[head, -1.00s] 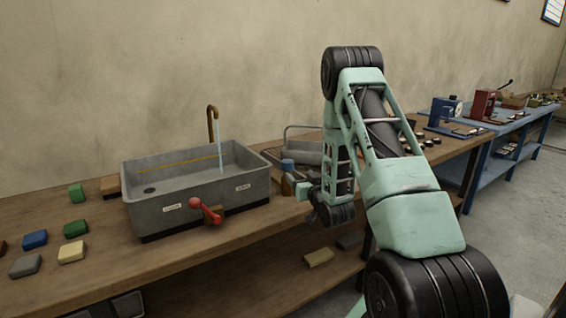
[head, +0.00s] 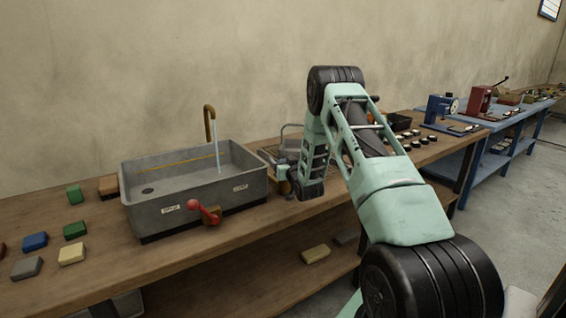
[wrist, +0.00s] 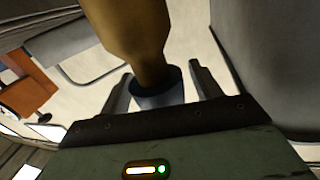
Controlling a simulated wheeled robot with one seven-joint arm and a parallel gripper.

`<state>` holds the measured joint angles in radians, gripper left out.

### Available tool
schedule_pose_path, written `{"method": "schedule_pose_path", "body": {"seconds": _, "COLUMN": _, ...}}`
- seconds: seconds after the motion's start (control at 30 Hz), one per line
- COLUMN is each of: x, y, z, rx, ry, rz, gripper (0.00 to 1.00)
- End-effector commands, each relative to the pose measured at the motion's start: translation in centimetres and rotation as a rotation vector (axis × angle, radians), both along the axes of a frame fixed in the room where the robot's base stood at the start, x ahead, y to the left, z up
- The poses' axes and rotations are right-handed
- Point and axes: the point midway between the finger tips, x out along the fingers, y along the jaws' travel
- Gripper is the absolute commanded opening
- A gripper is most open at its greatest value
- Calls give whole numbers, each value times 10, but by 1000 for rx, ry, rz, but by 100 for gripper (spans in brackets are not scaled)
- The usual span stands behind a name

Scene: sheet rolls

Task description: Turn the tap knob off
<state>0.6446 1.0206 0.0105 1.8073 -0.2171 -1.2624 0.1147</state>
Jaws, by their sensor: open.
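The tap knob is a red lever (head: 205,211) with a round end, on the front wall of the grey sink (head: 165,210). A brown curved spout (head: 209,120) stands behind the sink, and a pale blue stream (head: 217,158) comes down from it into the basin. My gripper (head: 281,177) is just right of the sink, apart from the red lever. In the wrist view my gripper (wrist: 163,88) is open. A brown bottle-like thing (wrist: 132,30) with a blue-grey end (wrist: 158,88) shows between its fingers; I cannot tell whether they touch. The lever is not visible there.
Several coloured blocks, including a blue one (head: 35,240) and a green one (head: 75,230), lie left of the sink. A yellowish block (head: 315,254) lies on the lower shelf. A metal rack stands behind my gripper. The bench front below the lever is clear.

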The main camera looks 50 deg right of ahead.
Motion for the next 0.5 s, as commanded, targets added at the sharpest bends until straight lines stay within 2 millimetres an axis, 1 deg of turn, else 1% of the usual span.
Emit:
{"method": "schedule_pose_path", "body": {"seconds": 0.1, "x": 0, "y": 0, "z": 0, "rx": 0, "ry": 0, "rz": 0, "gripper": 64}}
{"method": "schedule_pose_path", "body": {"seconds": 0.17, "x": 0, "y": 0, "z": 0, "rx": 0, "ry": 0, "rz": 0, "gripper": 47}}
{"method": "schedule_pose_path", "body": {"seconds": 0.2, "x": 0, "y": 0, "z": 0, "rx": 0, "ry": 0, "rz": 0, "gripper": 36}}
{"method": "schedule_pose_path", "body": {"seconds": 0.27, "x": 0, "y": 0, "z": 0, "rx": 0, "ry": 0, "rz": 0, "gripper": 19}}
{"method": "schedule_pose_path", "body": {"seconds": 0.5, "x": 0, "y": 0, "z": -1, "rx": 0, "ry": 0, "rz": 8, "gripper": 19}}
